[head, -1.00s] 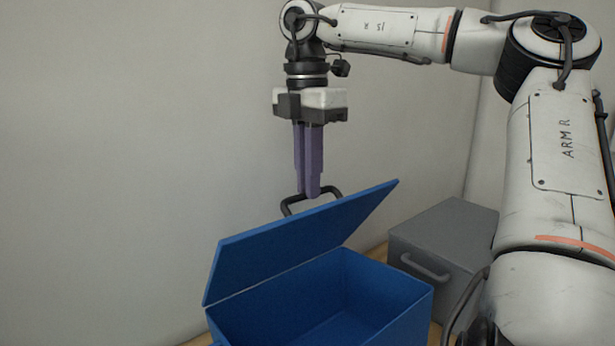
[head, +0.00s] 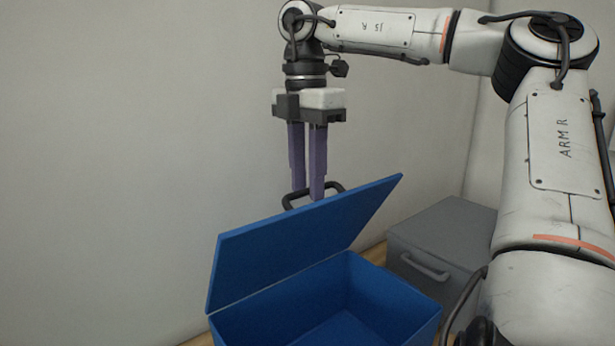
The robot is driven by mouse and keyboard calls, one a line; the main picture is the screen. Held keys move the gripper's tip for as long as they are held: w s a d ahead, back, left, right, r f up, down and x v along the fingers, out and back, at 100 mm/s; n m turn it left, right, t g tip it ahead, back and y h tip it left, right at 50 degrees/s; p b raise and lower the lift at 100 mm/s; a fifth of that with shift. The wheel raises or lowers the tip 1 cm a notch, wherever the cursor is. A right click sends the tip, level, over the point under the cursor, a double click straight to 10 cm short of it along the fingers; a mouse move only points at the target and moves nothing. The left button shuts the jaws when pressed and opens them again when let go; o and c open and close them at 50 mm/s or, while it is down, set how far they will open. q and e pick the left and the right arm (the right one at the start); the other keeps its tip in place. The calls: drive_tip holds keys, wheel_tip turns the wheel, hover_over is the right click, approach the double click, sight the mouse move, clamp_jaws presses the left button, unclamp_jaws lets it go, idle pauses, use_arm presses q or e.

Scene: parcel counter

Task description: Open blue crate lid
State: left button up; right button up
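The blue crate (head: 405,305) stands at the bottom centre with its inside showing; the part of it I see is empty. Its blue lid (head: 300,240) is raised and tilted, standing up along the far side. A dark handle (head: 334,187) sticks out behind the lid's upper edge, partly hidden by the lid and fingers. My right gripper (head: 307,195) points down with its purple fingers at the handle. The fingers are apart, with a gap between them, and seem to straddle the handle bar. My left gripper is not in view.
A grey box (head: 450,240) with a handle on its front stands right of the blue crate, close to my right arm. A pale wall rises behind. A strip of wooden counter (head: 377,254) shows between the two boxes.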

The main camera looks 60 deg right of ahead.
drive_tip(key=shift+r, duration=0.1)
wheel_tip(320, 180, up, 10)
drive_tip(key=shift+r+p, duration=0.15)
drive_tip(key=shift+p, duration=0.15)
idle(0.3)
drive_tip(key=shift+w, duration=0.1)
drive_tip(key=c, duration=0.6)
drive_tip(key=s+n+t+b, duration=0.1)
drive_tip(key=s+n, duration=0.1)
drive_tip(key=s+a+f+n+t+b, duration=0.1)
drive_tip(key=s+n+b, duration=0.1)
drive_tip(key=s+n+t+h+b, duration=0.1)
drive_tip(key=s+n+b, duration=0.1)
drive_tip(key=shift+s+a+f+n, duration=0.1)
drive_tip(key=shift+a+f+n, duration=0.05)
drive_tip(key=shift+f+n, duration=0.25)
clamp_jaws()
drive_tip(key=s+a+f+n+t+h+b, duration=0.3)
drive_tip(key=s+a+n+t+b, duration=0.25)
drive_tip(key=n+t, duration=0.4)
drive_tip(key=shift+n+g, duration=0.85)
drive_tip(key=x, duration=0.4)
drive_tip(key=d+x, duration=0.1)
drive_tip(key=x, duration=0.4)
drive_tip(key=shift+d+f, duration=0.2)
